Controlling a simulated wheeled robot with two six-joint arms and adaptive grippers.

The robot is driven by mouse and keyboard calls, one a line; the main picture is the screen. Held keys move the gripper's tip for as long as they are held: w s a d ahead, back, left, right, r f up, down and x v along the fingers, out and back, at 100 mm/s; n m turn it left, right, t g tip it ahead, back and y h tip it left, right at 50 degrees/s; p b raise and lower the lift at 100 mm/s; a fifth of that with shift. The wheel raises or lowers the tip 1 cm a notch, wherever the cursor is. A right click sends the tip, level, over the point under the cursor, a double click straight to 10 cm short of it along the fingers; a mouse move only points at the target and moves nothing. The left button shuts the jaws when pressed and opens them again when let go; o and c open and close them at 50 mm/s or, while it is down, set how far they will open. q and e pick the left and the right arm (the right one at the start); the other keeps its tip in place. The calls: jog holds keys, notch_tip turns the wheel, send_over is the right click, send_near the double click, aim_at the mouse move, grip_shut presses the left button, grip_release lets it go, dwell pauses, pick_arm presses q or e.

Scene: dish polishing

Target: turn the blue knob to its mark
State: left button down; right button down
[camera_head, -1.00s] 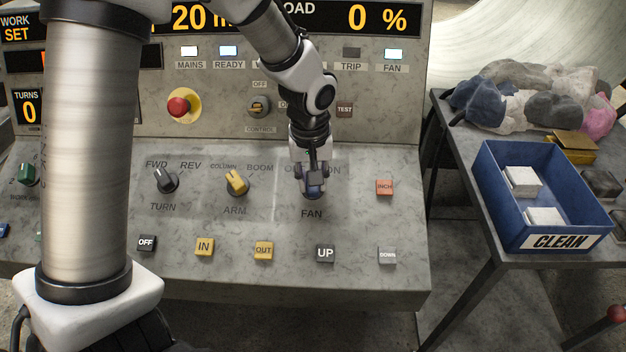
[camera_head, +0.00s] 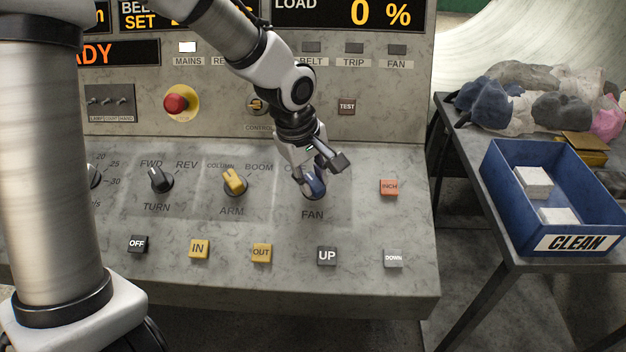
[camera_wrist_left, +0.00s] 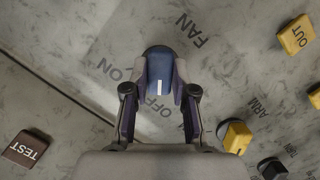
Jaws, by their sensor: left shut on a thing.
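The blue knob (camera_head: 313,188) sits above the FAN label on the sloped panel. My left gripper (camera_head: 316,180) reaches down over it, its fingers on either side of the knob, shut on it. In the left wrist view the blue knob (camera_wrist_left: 158,66) stands between the two fingers (camera_wrist_left: 159,82). Its white line points down the picture, toward the OFF lettering (camera_wrist_left: 155,106). The ON lettering (camera_wrist_left: 130,68) is partly covered by a finger. In the head view the gripper hides most of the OFF and ON lettering. My right gripper is not in view.
The yellow ARM knob (camera_head: 235,181) and black TURN knob (camera_head: 160,179) stand left of the gripper. The red INCH button (camera_head: 389,187) is to the right. Push buttons line the front. A blue CLEAN box (camera_head: 490,200) stands on a side table. The FAN lamp (camera_head: 397,49) is dark.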

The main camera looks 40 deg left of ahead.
pick_arm(q)
jog(key=shift+w+r, duration=0.1)
jog(key=c, duration=1.1)
grip_release()
jog(key=shift+o, duration=0.8)
jog(key=shift+a, duration=0.2)
jog(key=shift+d, duration=0.1)
